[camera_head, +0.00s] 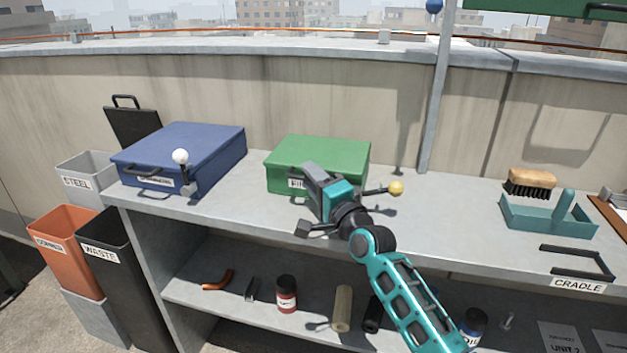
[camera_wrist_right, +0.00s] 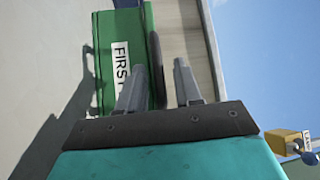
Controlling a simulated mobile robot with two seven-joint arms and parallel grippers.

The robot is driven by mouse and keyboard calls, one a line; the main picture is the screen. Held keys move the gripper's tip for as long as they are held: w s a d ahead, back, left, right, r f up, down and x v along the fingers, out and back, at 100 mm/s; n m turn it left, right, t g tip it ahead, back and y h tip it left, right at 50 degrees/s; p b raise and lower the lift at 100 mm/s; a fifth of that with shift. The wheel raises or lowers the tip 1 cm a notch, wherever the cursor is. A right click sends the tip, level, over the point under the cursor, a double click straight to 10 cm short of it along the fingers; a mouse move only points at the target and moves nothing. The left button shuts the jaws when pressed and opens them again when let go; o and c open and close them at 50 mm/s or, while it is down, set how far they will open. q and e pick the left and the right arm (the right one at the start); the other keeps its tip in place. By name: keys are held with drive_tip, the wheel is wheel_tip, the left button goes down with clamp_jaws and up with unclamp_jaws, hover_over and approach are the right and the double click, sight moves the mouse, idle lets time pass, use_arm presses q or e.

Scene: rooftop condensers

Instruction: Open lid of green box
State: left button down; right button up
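The green box (camera_head: 318,155) stands shut on the bench top, left of the middle. Its front label is partly covered by my right gripper (camera_head: 312,178), which is in front of the box. In the right wrist view the green box (camera_wrist_right: 128,88) shows with its label reading "FIRST" and a black handle (camera_wrist_right: 156,70). The two fingers of my right gripper (camera_wrist_right: 160,85) are apart, and the handle appears in the gap between them. I cannot tell whether they touch it. My left gripper is not in view.
A blue box (camera_head: 185,155) stands to the left, with a white-knobbed lever (camera_head: 181,158) before it. A yellow ball on a stem (camera_head: 396,188) is just right of my gripper. A brush (camera_head: 531,180) and teal caddy (camera_head: 548,215) stand at the right. The bench between is mostly clear.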

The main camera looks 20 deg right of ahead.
clamp_jaws()
idle(0.3)
